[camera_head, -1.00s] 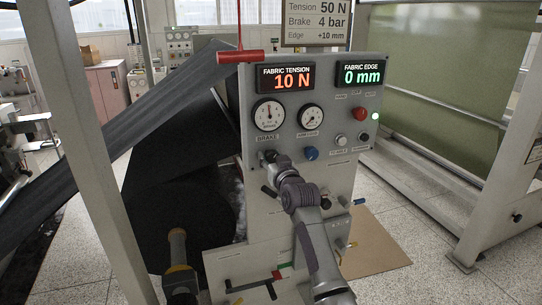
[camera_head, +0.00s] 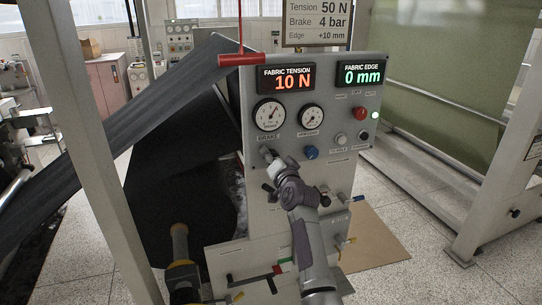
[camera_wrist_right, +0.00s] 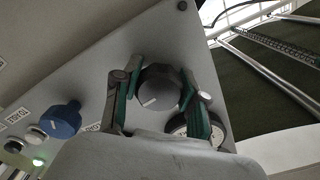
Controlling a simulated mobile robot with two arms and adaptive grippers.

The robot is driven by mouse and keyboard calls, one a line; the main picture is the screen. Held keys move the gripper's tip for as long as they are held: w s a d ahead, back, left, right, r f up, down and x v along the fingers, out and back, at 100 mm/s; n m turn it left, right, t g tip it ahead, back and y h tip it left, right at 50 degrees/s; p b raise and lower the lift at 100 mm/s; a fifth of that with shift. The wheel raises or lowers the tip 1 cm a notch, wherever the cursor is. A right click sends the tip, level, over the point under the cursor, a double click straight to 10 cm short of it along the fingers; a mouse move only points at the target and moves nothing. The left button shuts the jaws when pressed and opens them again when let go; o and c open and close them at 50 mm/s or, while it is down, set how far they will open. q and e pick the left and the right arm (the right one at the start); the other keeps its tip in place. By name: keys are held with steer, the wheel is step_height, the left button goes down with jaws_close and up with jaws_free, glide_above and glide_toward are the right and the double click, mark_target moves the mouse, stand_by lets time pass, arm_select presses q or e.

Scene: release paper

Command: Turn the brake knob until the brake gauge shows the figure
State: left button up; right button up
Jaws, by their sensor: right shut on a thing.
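The brake gauge (camera_head: 269,115) is a round white dial on the upper left of the grey panel, above the BRAKE label. Its needle leans to the upper right; the figures are too small to read. A sign (camera_head: 318,21) above the panel reads Brake 4 bar. My right gripper (camera_head: 269,155) is at the brake knob below the gauge and mostly hides it in the head view. In the right wrist view the gripper (camera_wrist_right: 160,92) is shut on the dark brake knob (camera_wrist_right: 160,85), a green-lined finger on each side. The knob's white mark shows.
A second gauge (camera_head: 310,117) and a blue knob (camera_head: 311,152) are just right of the brake gauge. A red button (camera_head: 360,114) is farther right. Coloured levers stick out lower on the panel. Dark fabric (camera_head: 160,170) and a grey post (camera_head: 95,150) stand left.

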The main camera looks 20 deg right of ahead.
stand_by(0.3)
steer(key=shift+f, duration=0.1)
steer(key=o, duration=1.2)
steer(key=shift+c, duration=0.2)
steer(key=s, duration=0.7)
steer(key=shift+s+d, duration=0.15)
steer(key=shift+s, duration=0.1)
